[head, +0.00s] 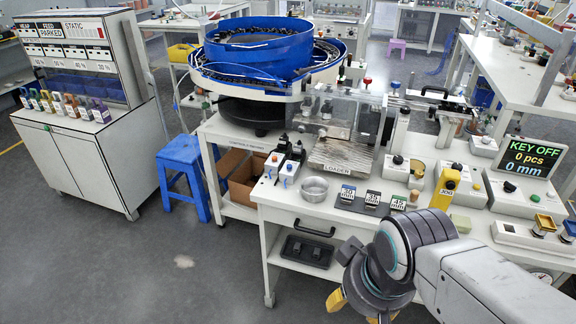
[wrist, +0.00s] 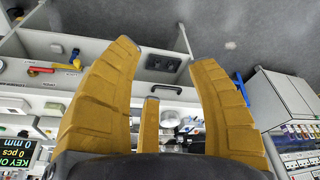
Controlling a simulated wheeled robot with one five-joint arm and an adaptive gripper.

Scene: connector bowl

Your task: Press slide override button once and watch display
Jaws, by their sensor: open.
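The display (head: 530,157) stands at the right of the bench and reads KEY OFF, 0 pcs, 0 mm. Part of it also shows at the lower left of the wrist view (wrist: 14,160). I cannot tell which control is the slide override button, as no readable label names it. Two small valve blocks with an orange and a blue button (head: 282,165) sit left of the loader. My gripper (head: 358,308) is in front of the bench, low and away from its controls. In the wrist view its yellow fingers (wrist: 166,52) are spread apart with nothing between them.
A blue bowl feeder (head: 258,50) stands behind the loader (head: 338,157). A yellow JOG handle (head: 444,188), a metal dish (head: 314,188) and several labelled blocks line the bench front. A blue stool (head: 184,165) and a cabinet (head: 85,160) stand left. The floor in front is clear.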

